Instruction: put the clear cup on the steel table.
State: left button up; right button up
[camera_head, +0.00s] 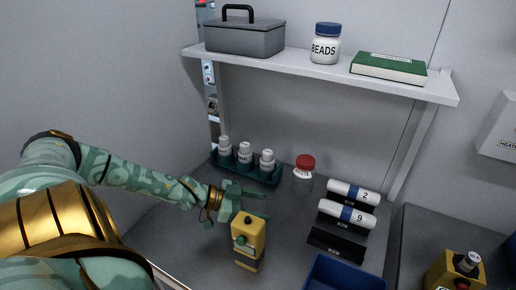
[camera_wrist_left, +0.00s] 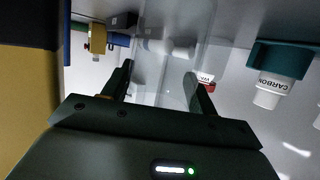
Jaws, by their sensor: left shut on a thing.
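The clear cup (camera_wrist_left: 178,50) shows faintly in the left wrist view as a see-through shape between my fingers. My left gripper (camera_head: 258,204) is shut on it; its dark fingers also show in the left wrist view (camera_wrist_left: 160,88). In the head view the cup is too transparent to make out. The gripper is just behind a yellow box-shaped thing (camera_head: 249,243) and in front of a teal rack. The grey table top (camera_head: 205,245) lies below; I cannot tell how far the cup is above it. My right gripper is not in view.
A teal rack (camera_head: 246,172) of white bottles and a red-lidded jar (camera_head: 304,167) stand at the back. White rolls (camera_head: 347,213) and a blue bin (camera_head: 343,275) are at the right. A shelf (camera_head: 310,68) hangs above. Some table is bare at the left.

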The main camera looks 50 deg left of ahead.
pick_arm(q)
jog(key=shift+f, duration=0.65)
jog(key=shift+r, duration=0.1)
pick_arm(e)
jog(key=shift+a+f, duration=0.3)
pick_arm(q)
jog(key=o, duration=1)
jog(key=shift+c, duration=0.2)
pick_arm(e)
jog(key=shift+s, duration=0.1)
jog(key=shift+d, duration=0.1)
pick_arm(q)
jog(key=shift+s+a+r, duration=0.1)
jog(key=shift+r, duration=0.05)
jog(key=p+v, duration=0.6)
jog(key=v, duration=0.5)
jog(key=shift+s+a, duration=0.25)
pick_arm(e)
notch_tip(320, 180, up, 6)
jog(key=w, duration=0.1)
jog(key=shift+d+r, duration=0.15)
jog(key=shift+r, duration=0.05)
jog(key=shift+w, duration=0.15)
